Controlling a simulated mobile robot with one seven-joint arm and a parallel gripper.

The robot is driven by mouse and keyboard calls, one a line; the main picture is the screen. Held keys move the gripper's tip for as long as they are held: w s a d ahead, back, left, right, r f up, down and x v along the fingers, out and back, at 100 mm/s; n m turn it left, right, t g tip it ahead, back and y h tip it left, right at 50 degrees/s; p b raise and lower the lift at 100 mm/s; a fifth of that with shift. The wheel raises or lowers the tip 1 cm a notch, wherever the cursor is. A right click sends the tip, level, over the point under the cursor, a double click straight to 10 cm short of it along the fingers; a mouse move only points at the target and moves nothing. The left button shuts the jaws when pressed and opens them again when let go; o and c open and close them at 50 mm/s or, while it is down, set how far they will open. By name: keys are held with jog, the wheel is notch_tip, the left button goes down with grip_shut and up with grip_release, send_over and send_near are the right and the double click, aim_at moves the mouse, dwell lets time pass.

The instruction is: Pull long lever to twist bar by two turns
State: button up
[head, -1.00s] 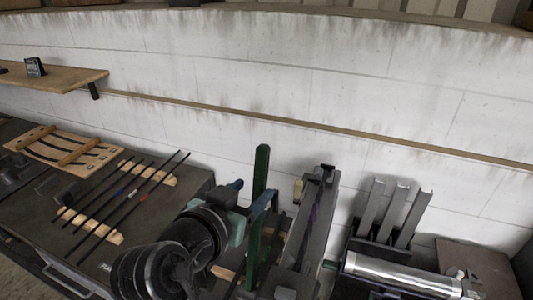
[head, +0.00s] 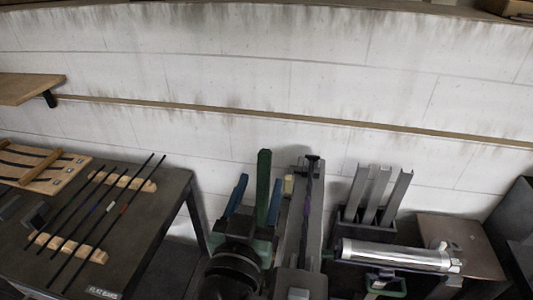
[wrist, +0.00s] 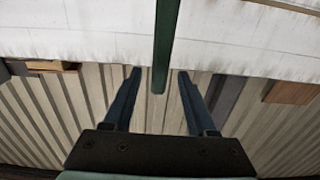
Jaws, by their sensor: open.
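The long green lever (head: 264,165) stands upright in the head view, left of a grey machine bed (head: 313,252). A dark bar (head: 307,205) with a purple patch lies along that bed. My gripper (head: 259,182) has its blue fingers spread, one on each side of the lever in the picture. In the wrist view the lever (wrist: 166,45) comes down from the top, and its end shows between the two finger tips of my gripper (wrist: 158,72). Gaps show on both sides, so nothing is gripped. My wrist hides the lever's lower part in the head view.
A dark table (head: 150,225) with several thin bars (head: 110,205) on wooden rests stands at the left. Grey upright channels (head: 375,195) and a shiny cylinder (head: 390,256) are close on the right. A white wall (head: 300,70) runs behind everything.

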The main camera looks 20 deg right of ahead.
aim_at(266, 165)
jog(key=p+x, duration=0.2)
jog(key=x, duration=0.4)
jog(key=shift+w+d, duration=0.2)
grip_shut()
dwell(1.2)
